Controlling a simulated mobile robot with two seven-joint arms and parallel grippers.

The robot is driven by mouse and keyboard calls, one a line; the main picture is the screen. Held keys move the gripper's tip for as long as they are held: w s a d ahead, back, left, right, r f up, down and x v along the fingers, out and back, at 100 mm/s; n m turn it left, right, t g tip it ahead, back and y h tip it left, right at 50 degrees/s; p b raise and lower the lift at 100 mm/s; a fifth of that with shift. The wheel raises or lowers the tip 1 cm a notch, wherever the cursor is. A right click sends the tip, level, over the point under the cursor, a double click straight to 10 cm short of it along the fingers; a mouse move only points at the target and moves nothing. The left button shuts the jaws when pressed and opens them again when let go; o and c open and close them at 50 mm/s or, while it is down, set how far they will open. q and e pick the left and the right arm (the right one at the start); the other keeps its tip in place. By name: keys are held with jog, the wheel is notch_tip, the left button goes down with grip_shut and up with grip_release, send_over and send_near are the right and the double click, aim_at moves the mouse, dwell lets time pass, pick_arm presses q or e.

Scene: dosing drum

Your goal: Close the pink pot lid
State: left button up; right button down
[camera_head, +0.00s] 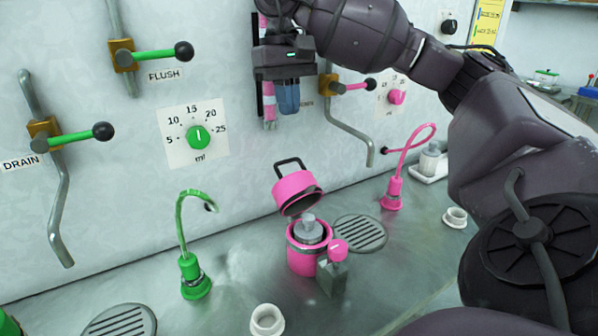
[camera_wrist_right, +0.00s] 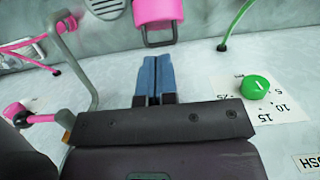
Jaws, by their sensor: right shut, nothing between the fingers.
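The pink pot (camera_head: 303,258) stands on the metal counter. Its pink lid (camera_head: 296,187) is open, tilted up at the back with its dark handle toward the wall. A grey stopper-like piece (camera_head: 308,229) shows in the pot's mouth. My right gripper (camera_head: 288,108) is above the lid, near the wall, apart from it, with its blue fingers pointing down. In the right wrist view the fingers (camera_wrist_right: 152,62) are together and empty, and the lid (camera_wrist_right: 156,10) with its handle lies beyond their tips. My left gripper is not in view.
A pink knob on a grey block (camera_head: 333,265) sits at the pot's front right. A green spout (camera_head: 194,260) stands left, a pink spout (camera_head: 393,185) right. Wall levers and a green dial (camera_head: 199,137) flank my arm. A white cup (camera_head: 267,320) is in front.

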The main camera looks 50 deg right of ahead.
aim_at(305, 191)
jog(key=f, duration=0.3)
jog(key=s+f, duration=0.1)
jog(key=f, duration=0.6)
jog(key=shift+s+a, duration=0.25)
jog(key=shift+s, duration=0.05)
jog(key=s, duration=0.2)
jog(key=shift+s+a+f, duration=0.3)
jog(key=shift+a+f, duration=0.1)
jog(key=shift+s+a+f, duration=0.15)
jog(key=shift+s+f, duration=0.15)
jog(key=shift+s+f, duration=0.1)
jog(key=shift+s, duration=0.05)
